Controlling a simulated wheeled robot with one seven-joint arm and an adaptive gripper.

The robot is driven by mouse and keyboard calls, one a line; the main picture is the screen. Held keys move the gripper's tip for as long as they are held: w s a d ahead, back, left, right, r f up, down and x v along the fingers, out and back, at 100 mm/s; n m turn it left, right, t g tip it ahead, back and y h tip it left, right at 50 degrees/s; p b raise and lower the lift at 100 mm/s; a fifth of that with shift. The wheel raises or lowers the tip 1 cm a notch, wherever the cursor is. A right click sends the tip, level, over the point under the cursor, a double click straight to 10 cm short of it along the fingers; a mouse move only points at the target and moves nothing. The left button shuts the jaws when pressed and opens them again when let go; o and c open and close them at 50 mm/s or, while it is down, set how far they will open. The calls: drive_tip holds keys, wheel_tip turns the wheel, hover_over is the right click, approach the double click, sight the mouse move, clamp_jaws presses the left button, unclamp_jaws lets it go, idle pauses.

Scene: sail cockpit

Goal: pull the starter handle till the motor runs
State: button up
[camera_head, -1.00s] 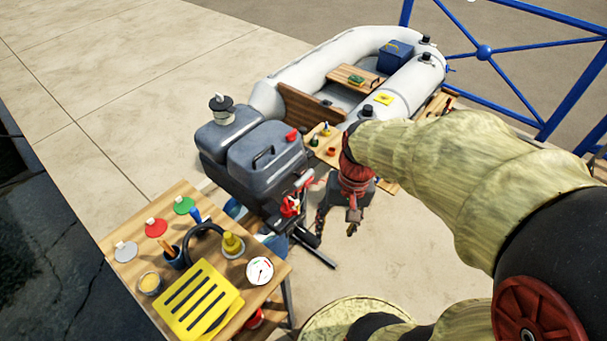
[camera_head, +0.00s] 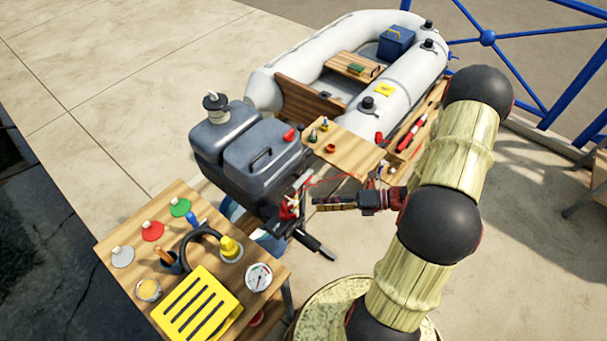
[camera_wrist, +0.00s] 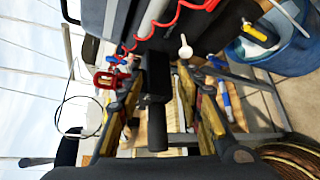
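The grey outboard motor (camera_head: 262,172) stands left of the middle in the head view, with a black tiller arm (camera_head: 314,243) below its cowl. In the wrist view a small white handle-like piece (camera_wrist: 185,47) hangs on the motor's near side; it may be the starter handle, but I cannot be sure. My gripper (camera_head: 318,203) points left at the motor, just right of it. In the wrist view its two fingers (camera_wrist: 163,102) are apart. A black bar (camera_wrist: 156,92) shows between them, apparently beyond or between the tips. I see nothing clamped.
A red coiled cord (camera_wrist: 165,22) runs across the motor's front. A wooden table (camera_head: 118,280) with a yellow slotted block (camera_head: 198,308), discs and a gauge (camera_head: 258,277) stands at the lower left. A grey inflatable boat (camera_head: 400,98) lies behind. A blue tub (camera_wrist: 285,50) is beside the stand.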

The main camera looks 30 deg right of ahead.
sight(305, 180)
drive_tip(key=w+d+r+m+t, duration=0.3)
drive_tip(key=w+d+m, duration=0.1)
drive_tip(key=w+m, duration=0.15)
drive_tip(key=shift+m+h, duration=0.3)
drive_tip(key=shift+m, duration=0.55)
drive_tip(key=shift+s+a+f+b+x, duration=0.15)
drive_tip(key=shift+b+x, duration=0.2)
drive_tip(key=shift+x, duration=0.95)
drive_tip(key=shift+s+a+b+x, duration=0.15)
drive_tip(key=shift+b+x, duration=0.15)
drive_tip(key=shift+x, duration=0.95)
drive_tip(key=shift+s+a+f+b+x, duration=0.1)
drive_tip(key=shift+b+x, duration=0.25)
drive_tip(key=shift+x, duration=0.95)
drive_tip(key=shift+c, duration=0.3)
clamp_jaws()
drive_tip(key=shift+r, duration=0.1)
